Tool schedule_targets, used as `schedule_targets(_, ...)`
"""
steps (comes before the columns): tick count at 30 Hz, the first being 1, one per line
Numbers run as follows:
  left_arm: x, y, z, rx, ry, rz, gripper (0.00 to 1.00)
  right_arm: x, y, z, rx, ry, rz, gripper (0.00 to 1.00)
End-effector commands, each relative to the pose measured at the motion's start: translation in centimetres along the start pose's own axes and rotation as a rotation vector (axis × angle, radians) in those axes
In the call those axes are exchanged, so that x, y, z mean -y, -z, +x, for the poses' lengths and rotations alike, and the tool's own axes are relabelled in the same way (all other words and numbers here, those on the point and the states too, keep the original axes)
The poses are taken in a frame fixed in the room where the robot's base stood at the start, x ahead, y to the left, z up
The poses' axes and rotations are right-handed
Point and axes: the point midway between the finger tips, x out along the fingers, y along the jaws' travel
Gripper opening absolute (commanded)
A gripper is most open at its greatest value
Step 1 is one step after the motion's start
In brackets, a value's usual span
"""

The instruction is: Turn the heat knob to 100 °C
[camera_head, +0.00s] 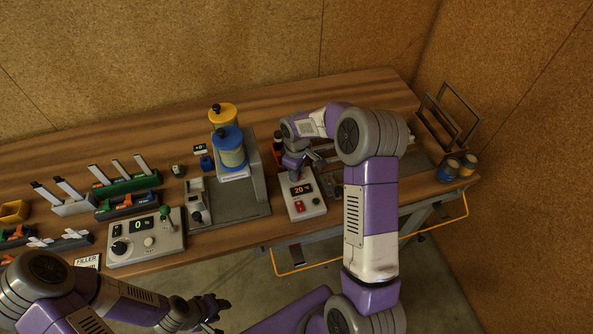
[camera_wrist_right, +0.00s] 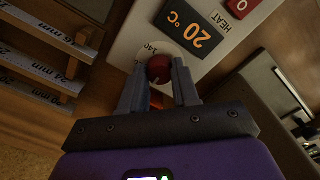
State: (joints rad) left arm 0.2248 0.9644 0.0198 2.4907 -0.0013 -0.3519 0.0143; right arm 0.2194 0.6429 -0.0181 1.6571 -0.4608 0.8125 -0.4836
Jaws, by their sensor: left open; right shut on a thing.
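The heat unit (camera_head: 300,201) is a white box near the table's front edge, with a display (camera_head: 301,189) reading 20 and red buttons below it. In the right wrist view the display (camera_wrist_right: 186,27) reads 20 °C. The dark red heat knob (camera_wrist_right: 159,69) sits beside the display, on a dial where 140 is legible. My right gripper (camera_wrist_right: 158,84) is shut on the knob, one finger on each side. In the head view the right gripper (camera_head: 296,170) is over the box's far end and its wrist hides the knob. My left gripper (camera_head: 215,305) is open and empty, in front of the table.
A grey press-like stand (camera_head: 260,180) with blue and yellow cylinders stands left of the heat unit. A control box (camera_head: 147,240) reading 0 % is further left. Racks of strips (camera_head: 125,180) stand behind it. Cans (camera_head: 448,170) and upright frames (camera_head: 449,115) are at the right.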

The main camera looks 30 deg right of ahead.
Motion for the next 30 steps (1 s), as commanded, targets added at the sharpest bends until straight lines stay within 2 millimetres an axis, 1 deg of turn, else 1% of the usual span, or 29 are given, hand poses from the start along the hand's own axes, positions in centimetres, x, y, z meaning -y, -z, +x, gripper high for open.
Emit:
schedule_targets(4, 0.0, 0.0, 0.0, 0.0, 0.0, 0.0, 0.43, -0.1, 0.0, -0.1, -0.001, -0.002, -0.002, 0.0)
schedule_targets(5, 0.0, 0.0, 0.0, 0.0, 0.0, 0.0, 0.43, -0.1, 0.0, -0.1, -0.001, -0.002, -0.002, 0.32)
schedule_targets(6, 0.0, 0.0, 0.0, 0.0, 0.0, 0.0, 0.43, -0.1, 0.0, -0.1, -0.001, -0.002, -0.002, 0.38)
schedule_targets(7, 0.0, 0.0, 0.0, 0.0, 0.0, 0.0, 0.43, -0.1, 0.0, -0.1, -0.001, -0.002, -0.001, 0.41)
schedule_targets(14, 0.0, 0.0, 0.0, 0.0, 0.0, 0.0, 0.43, 0.0, 0.0, 0.0, 0.0, -0.001, 0.0, 0.41)
schedule_targets(17, 0.0, 0.0, -0.1, 0.0, 0.0, 0.0, 0.43, 0.0, 0.0, -0.4, -0.001, -0.002, 0.0, 0.41)
schedule_targets(20, -0.1, 0.0, -0.2, 0.0, 0.0, 0.0, 0.43, -0.1, 0.1, -1.6, -0.002, -0.003, 0.0, 0.41)
schedule_targets(27, -0.2, 0.0, -0.6, 0.0, 0.0, 0.0, 0.43, -0.1, 0.1, -5.7, -0.003, -0.003, 0.0, 0.41)
schedule_targets(30, -0.3, 0.0, -0.7, 0.0, 0.0, 0.0, 0.43, 0.0, 0.1, -6.9, -0.002, -0.003, -0.001, 0.41)
